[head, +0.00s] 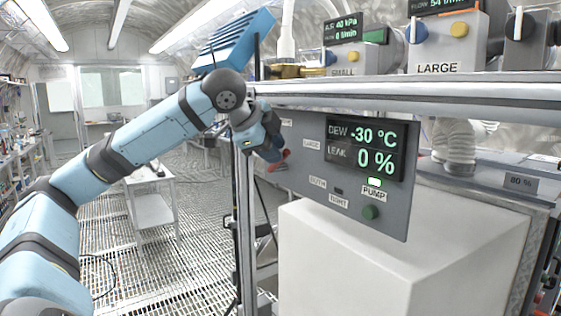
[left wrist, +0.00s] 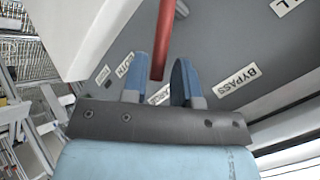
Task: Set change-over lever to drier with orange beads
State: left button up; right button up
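The grey control panel (head: 300,180) carries a display reading DEW -30 °C and LEAK 0 %. A red lever (left wrist: 162,40) shows in the left wrist view as a bar over the panel face, its lower end between my fingers. In the head view only a small red part (head: 279,166) shows beside my gripper. My left gripper (head: 272,152) is at the panel's left edge. Its blue fingers (left wrist: 161,78) stand apart on either side of the bar, with gaps visible. No drier beads can be made out. My right gripper is not in view.
A steel rail (head: 400,93) runs above the panel. A white box (head: 390,250) stands below it. A green button (head: 370,212) and lit PUMP lamp (head: 374,182) are on the panel. A BYPASS label (left wrist: 236,80) is right of my fingers. A white cart (head: 152,210) stands behind, left.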

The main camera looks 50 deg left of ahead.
pick_arm(q)
jog(key=v, duration=1)
jog(key=shift+b, duration=0.4)
jog(key=shift+s, duration=0.1)
